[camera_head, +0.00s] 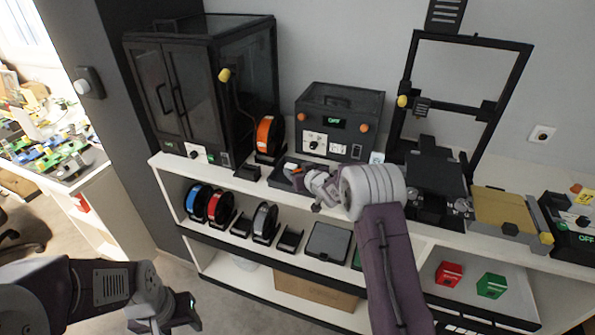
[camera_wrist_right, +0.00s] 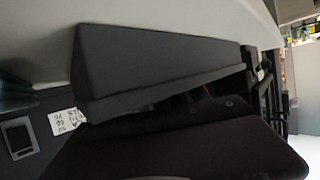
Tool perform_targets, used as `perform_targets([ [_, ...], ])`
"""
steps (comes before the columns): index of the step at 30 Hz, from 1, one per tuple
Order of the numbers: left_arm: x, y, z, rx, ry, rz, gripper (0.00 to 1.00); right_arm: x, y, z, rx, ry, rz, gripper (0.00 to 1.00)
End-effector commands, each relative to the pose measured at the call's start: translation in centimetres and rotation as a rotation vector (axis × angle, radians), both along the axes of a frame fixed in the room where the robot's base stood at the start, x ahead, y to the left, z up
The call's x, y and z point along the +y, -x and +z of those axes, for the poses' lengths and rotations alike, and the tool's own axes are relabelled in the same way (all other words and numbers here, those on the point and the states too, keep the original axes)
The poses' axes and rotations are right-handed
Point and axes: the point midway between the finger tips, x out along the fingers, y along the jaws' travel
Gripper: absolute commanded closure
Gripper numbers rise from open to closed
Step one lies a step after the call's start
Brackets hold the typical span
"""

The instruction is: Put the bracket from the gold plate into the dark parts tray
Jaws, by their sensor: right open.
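The gold plate (camera_head: 500,207) lies on the right part of the shelf top, and its flat face looks bare.
A dark glazed cabinet (camera_head: 185,90), an orange spool (camera_head: 268,137) and a control box (camera_head: 340,120) stand behind the tray. A black frame machine (camera_head: 435,170) stands left of the gold plate. A white tag (camera_wrist_right: 66,122) shows in the right wrist view.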

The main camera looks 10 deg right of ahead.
Motion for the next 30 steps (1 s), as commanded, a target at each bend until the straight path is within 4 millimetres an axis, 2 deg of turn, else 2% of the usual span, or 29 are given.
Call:
perform_targets([
  [4, 0.0, 0.0, 0.4, 0.000, 0.000, 0.000, 0.48, 0.0, 0.1, 0.6, 0.000, 0.000, 0.000, 0.46],
  [7, 0.0, 0.0, 0.2, 0.000, 0.000, 0.000, 0.48, -0.3, 1.4, 1.0, 0.000, 0.000, -0.001, 0.46],
  [15, 0.0, 0.0, 0.1, 0.000, 0.000, 0.000, 0.48, -1.4, 7.0, 3.5, -0.001, 0.000, -0.001, 0.46],
  [21, 0.0, 0.0, 0.1, 0.000, 0.000, 0.000, 0.48, -2.0, 10.1, 4.7, -0.001, 0.000, -0.001, 0.46],
  [30, 0.0, 0.0, 0.1, 0.000, 0.000, 0.000, 0.48, -2.1, 10.9, 5.0, 0.000, 0.000, 0.000, 0.46],
])
